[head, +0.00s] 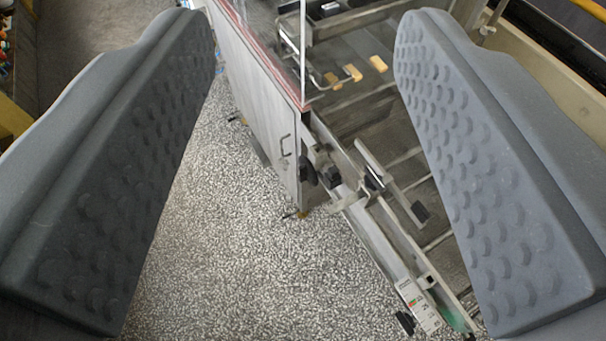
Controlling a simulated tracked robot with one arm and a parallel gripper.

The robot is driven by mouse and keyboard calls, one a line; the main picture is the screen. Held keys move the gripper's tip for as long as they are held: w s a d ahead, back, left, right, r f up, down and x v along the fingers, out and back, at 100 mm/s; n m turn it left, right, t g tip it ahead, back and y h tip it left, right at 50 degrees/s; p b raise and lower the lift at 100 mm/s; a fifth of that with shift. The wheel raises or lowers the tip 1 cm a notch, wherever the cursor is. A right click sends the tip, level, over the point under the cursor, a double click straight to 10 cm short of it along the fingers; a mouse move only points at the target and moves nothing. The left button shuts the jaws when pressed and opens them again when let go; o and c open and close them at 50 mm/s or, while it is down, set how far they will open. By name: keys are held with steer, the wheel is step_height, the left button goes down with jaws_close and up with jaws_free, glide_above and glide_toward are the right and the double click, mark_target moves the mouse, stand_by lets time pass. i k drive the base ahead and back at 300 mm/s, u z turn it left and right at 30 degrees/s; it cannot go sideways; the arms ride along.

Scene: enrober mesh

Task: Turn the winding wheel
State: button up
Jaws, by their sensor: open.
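My gripper (308,42) is open, its two grey, dimpled fingers wide apart on the left and right of the picture. Nothing is between the fingers close by; the machine and floor show well beyond them. No part is clearly recognisable as the winding wheel. A black knob (333,175) sits at the machine's near corner, beside the cabinet's end. Another small black knob (405,323) is low on the side rail. I cannot tell whether either belongs to the wheel. The right finger hides part of the machine.
The enrober frame (375,245) with its mesh bed runs from upper centre to lower right. Speckled floor (225,255) is clear at lower left.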

mark_target(307, 172)
steer(key=z, duration=1.5)
steer(key=k, duration=0.95)
steer(key=u, duration=0.8)
steer(key=i, duration=1)
steer(key=z, duration=0.05)
